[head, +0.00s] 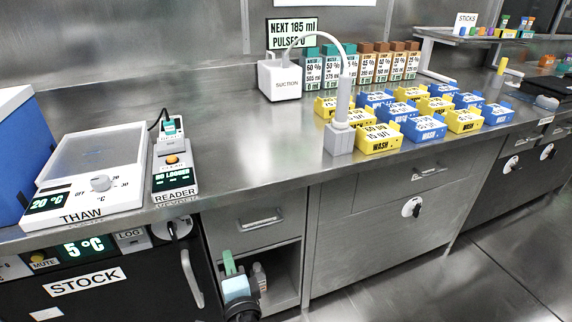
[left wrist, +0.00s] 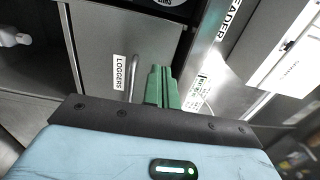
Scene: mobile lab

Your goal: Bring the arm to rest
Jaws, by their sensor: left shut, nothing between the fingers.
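My left gripper (head: 229,262) shows low in the head view, in front of the open shelf below the bench. Its green fingers are together with nothing between them, and its light blue body (head: 236,288) is below them. In the left wrist view the green fingers (left wrist: 160,88) also show closed, pointing toward a grey drawer front (left wrist: 105,45) labelled LOGGERS. The fingers appear apart from the bench, though the exact gap cannot be told. My right gripper is in neither view.
The steel bench (head: 240,130) carries a THAW plate (head: 98,160), a READER (head: 175,175), a SUCTION unit (head: 280,80) and several yellow and blue WASH boxes (head: 425,128). The black STOCK fridge (head: 110,285) is left of my gripper. Open floor (head: 480,270) lies at the right.

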